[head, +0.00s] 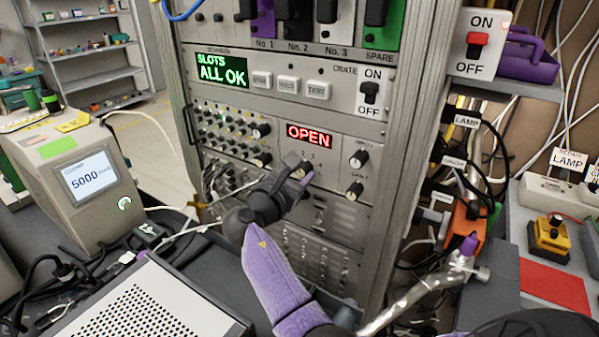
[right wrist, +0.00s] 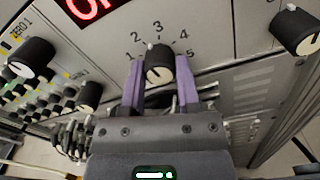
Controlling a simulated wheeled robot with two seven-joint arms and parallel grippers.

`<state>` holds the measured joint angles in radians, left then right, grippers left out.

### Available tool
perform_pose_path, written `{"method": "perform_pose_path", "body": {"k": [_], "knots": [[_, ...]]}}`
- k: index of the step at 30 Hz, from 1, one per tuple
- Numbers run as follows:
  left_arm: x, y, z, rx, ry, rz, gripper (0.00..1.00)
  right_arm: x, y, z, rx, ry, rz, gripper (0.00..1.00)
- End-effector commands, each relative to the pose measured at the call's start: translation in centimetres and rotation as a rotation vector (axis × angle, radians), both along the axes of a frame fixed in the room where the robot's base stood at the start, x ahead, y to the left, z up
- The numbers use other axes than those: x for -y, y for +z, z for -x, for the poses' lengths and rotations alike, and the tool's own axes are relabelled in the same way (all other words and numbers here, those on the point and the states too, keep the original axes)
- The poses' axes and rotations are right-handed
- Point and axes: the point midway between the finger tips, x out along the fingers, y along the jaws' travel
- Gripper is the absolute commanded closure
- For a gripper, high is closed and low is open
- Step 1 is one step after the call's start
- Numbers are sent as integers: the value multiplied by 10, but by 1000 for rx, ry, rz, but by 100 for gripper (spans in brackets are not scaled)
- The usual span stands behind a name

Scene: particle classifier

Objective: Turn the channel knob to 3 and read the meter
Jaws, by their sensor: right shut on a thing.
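The channel knob (right wrist: 158,66) is black with a light cap and has the numbers 1 to 5 printed around it in the right wrist view. A small white mark at its upper edge points between 2 and 3, nearer the upper side; the exact setting is hard to tell. My right gripper (right wrist: 160,88) is shut on the knob, one purple finger on each side. In the head view my right gripper (head: 300,170) covers most of the knob. The red meter display (head: 310,136) reads OPEN; only part of it (right wrist: 90,6) shows in the right wrist view. My left gripper is not in view.
Other knobs (head: 357,157) flank the channel knob, with a block of small knobs (head: 215,125) to the left. Above, a green screen (head: 221,70) reads SLOTS ALL OK, beside an ON/OFF switch (head: 370,92). A beige unit (head: 50,170) showing 5000 stands left.

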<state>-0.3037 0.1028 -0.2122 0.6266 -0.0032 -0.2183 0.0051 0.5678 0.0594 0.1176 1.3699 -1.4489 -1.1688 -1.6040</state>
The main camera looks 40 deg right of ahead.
Motion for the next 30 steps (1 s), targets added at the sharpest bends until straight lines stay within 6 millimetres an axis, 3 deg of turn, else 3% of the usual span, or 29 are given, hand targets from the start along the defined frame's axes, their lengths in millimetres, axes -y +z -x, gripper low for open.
{"method": "perform_pose_path", "body": {"k": [15,30], "knots": [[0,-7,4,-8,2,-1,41,0,-1,-1,394,1,-115,100],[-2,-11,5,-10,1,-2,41,0,-1,-1,532,-1,-156,100]]}}
